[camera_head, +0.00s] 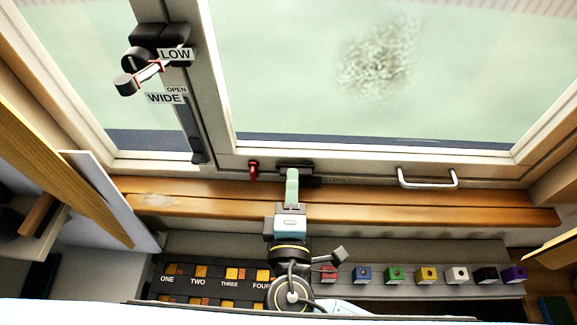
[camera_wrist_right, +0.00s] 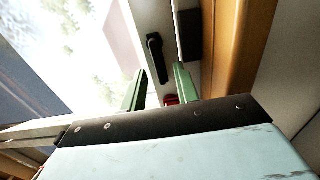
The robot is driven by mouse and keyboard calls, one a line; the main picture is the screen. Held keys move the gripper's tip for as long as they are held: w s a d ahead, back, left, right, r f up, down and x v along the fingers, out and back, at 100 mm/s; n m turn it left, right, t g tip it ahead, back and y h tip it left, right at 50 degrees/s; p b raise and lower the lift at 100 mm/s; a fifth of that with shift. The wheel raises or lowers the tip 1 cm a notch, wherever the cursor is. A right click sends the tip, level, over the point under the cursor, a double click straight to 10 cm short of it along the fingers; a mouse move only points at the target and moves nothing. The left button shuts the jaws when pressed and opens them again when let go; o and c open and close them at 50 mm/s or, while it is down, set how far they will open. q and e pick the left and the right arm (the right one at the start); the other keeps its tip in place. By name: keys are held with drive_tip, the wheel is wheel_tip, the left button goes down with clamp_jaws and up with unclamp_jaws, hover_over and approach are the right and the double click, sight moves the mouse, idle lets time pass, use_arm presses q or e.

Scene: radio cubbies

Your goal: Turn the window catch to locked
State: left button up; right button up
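The window catch (camera_head: 295,167) is a dark fitting low on the window frame, partly hidden behind my right gripper in the head view. In the right wrist view a black lever (camera_wrist_right: 156,58), which seems to be its handle, lies beyond my fingertips. My right gripper (camera_head: 292,180) reaches up to it from below. In the wrist view its two green fingers (camera_wrist_right: 160,82) are apart, with no object clearly clamped between them. A small red knob (camera_head: 253,170) is just left of the catch; red also shows between the fingers (camera_wrist_right: 170,100). I cannot tell whether a finger touches the lever. My left gripper is not visible.
A wooden sill (camera_head: 400,208) runs below the frame. A silver pull handle (camera_head: 428,183) is to the right. A black stay with a knob (camera_head: 135,60) and labels LOW, WIDE and OPEN is upper left. Below are a numbered panel (camera_head: 200,285) and several coloured blocks (camera_head: 425,275).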

drive_tip(key=shift+w, duration=0.8)
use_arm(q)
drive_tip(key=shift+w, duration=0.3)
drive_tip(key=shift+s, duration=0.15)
use_arm(e)
drive_tip(key=shift+s, duration=0.1)
drive_tip(key=shift+c, duration=0.4)
clamp_jaws()
